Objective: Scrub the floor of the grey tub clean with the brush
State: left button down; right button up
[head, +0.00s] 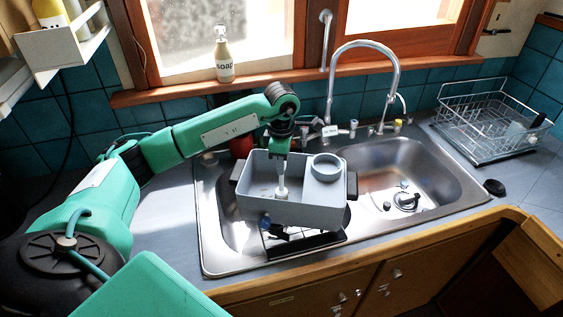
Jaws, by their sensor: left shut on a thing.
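The grey tub (290,214) sits over the left part of the steel sink, open side up, with black handles at its two ends. My left gripper (281,153) points down into the tub and is shut on the brush (282,182). The brush is pale and upright, with its head low inside the tub, left of a round grey container (325,168) at the tub's right end. I cannot tell whether the bristles touch the tub floor, as the front wall hides part of it. My right gripper is not in view.
A black rack or tray (305,249) shows below the tub. The faucet (363,48) arches behind the sink (440,172), whose right basin is mostly clear. A wire dish rack (480,110) stands at right. A soap bottle (224,60) is on the sill.

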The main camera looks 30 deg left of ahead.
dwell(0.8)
pick_arm(q)
jog(key=shift+f+b, duration=0.1)
jog(key=shift+b, duration=0.2)
jog(key=shift+a, duration=0.2)
jog(key=shift+w+a+b, duration=0.75)
jog(key=shift+w+a, duration=0.1)
jog(key=shift+a, duration=0.2)
